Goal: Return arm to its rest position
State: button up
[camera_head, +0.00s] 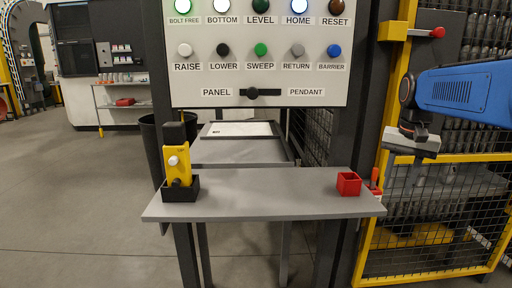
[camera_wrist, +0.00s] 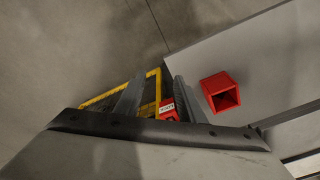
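My blue arm (camera_head: 462,90) reaches in from the right in the head view. My gripper (camera_head: 411,142) is at its end, in front of the yellow-framed mesh fence and above and right of the grey shelf. In the wrist view its two fingers (camera_wrist: 162,78) stand apart with nothing held between them. A red item with a pale label (camera_wrist: 169,108) shows beyond the gap, partly hidden by the right finger and gripper body. It seems to be the red item (camera_head: 375,184) beside the shelf's right end.
The grey shelf (camera_head: 265,190) carries an open red box (camera_head: 348,184) at right and a yellow pendant (camera_head: 178,165) in a black holder at left. A button panel (camera_head: 258,50) stands above. The yellow-framed fence (camera_head: 430,270) is close to my arm. Open floor lies at left.

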jog(key=s+a+f+n+t, duration=0.1)
jog(key=s+a+f+n, duration=0.2)
jog(key=s, duration=0.8)
jog(key=s+a+f+n+t, duration=0.2)
jog(key=s+a+f, duration=0.5)
jog(key=s+f, duration=0.5)
jog(key=shift+n+t, duration=0.3)
jog(key=shift+n, duration=0.5)
jog(key=shift+c, duration=0.6)
